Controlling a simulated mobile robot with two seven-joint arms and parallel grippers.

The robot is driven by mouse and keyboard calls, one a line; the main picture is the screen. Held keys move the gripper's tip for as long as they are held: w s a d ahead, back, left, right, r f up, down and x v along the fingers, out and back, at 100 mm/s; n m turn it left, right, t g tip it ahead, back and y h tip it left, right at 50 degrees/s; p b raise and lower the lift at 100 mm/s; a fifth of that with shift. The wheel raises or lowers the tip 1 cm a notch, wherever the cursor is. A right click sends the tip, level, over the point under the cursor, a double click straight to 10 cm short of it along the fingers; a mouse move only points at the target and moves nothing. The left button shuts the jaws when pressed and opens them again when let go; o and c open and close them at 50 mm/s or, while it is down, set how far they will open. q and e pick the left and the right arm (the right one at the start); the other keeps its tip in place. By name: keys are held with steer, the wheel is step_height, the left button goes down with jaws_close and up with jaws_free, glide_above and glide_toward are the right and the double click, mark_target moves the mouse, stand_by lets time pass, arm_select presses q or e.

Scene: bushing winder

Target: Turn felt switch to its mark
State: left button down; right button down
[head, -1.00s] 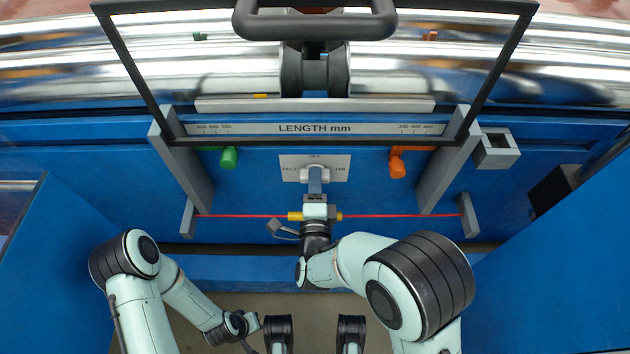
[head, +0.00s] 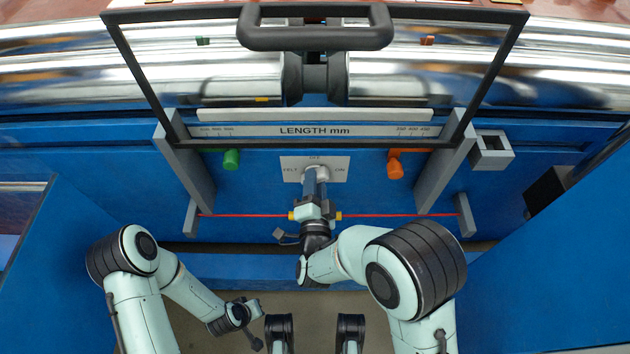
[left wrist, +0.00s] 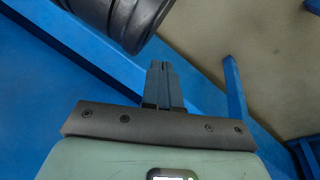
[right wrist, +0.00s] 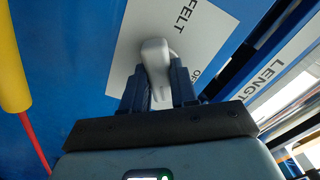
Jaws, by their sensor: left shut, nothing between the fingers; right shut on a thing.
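The felt switch (head: 322,172) is a light grey knob on a white plate (head: 340,162) marked FELT, OFF and ON, on the blue machine front. My right gripper (head: 315,182) is shut on the knob. In the right wrist view the knob (right wrist: 155,62) sits between the two dark blue fingers (right wrist: 159,85), beside the FELT lettering. The fingers hide part of it, and I cannot tell exactly which mark it points to. My left gripper (head: 256,308) is low, away from the panel; the left wrist view shows its fingers (left wrist: 163,85) shut and empty.
A green knob (head: 231,160) and an orange knob (head: 395,165) flank the plate. A red cord (head: 385,215) with yellow pieces runs across near my right wrist. A black guard frame with a handle (head: 315,38) stands above, and grey posts (head: 445,180) rise at both sides.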

arm_select(q)
steer(key=s+d+r+g+p, duration=0.1)
steer(key=s+d+r+p, duration=0.2)
steer(key=s+r+p, duration=0.1)
steer(key=shift+r+h, duration=0.4)
steer(key=shift+r, duration=0.1)
arm_select(e)
steer(key=shift+w+r+n, duration=0.1)
steer(key=shift+n, duration=2.65)
steer(key=shift+r+n, duration=0.1)
steer(key=shift+n, duration=2.65)
steer(key=c, duration=0.9)
jaws_free()
arm_select(q)
steer(key=shift+w, duration=0.1)
arm_select(e)
steer(key=shift+f, duration=0.15)
